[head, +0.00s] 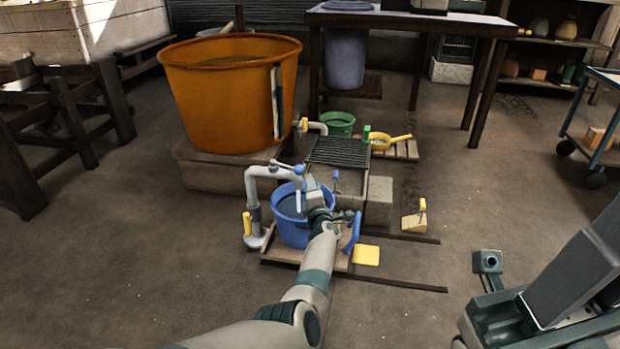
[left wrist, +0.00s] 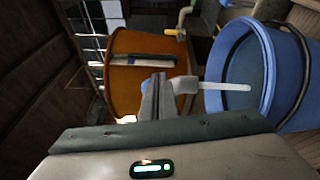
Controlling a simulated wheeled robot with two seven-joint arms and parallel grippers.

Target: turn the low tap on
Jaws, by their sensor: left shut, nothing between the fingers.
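My left gripper (head: 311,190) is over the bucket, by the tap's outlet end. In the left wrist view, its fingers (left wrist: 153,97) are shut and empty, in front of a pale grey tap part (left wrist: 185,85). I cannot tell if they touch it. A white strip runs from that part into the bucket (left wrist: 288,75); whether it is water or pipe is unclear. Part of my right arm shows at the lower right; its fingers are not clear.
An orange vat (head: 222,105) with its own yellow-handled tap (head: 308,126) stands behind on a block. A yellow pad (head: 366,255) lies beside the bucket. Front floor is clear.

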